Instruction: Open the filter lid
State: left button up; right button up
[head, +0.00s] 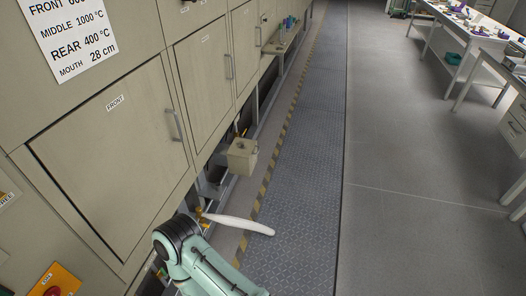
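A small beige box (241,160) stands out from the lower side of the furnace, near the middle of the view. Its top looks like a closed lid with a small dark knob (240,147); no label shows that it is the filter. A teal and dark grey arm of mine rises from the bottom edge, below and nearer than the box and apart from it in the picture. Neither gripper's fingers can be seen.
A long white piece (238,223) beside a brass fitting (200,217) juts over the walkway behind my arm. The metal walkway (305,170) is clear. White tables (460,40) stand at the right.

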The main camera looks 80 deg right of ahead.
aim_at(241, 147)
jog(key=k+z, duration=0.2)
jog(key=z, duration=1.05)
jog(key=i+z, duration=0.15)
jog(key=z, duration=0.3)
jog(key=i+l+z, duration=0.1)
jog(key=z, duration=0.3)
jog(key=i+z, duration=0.2)
jog(key=z, duration=0.25)
jog(key=i+j, duration=0.15)
jog(key=i, duration=0.15)
jog(key=i+l+u, duration=0.35)
jog(key=i+l, duration=0.25)
jog(key=i, duration=0.3)
jog(key=i+l+u, duration=0.35)
jog(key=i+l, duration=0.45)
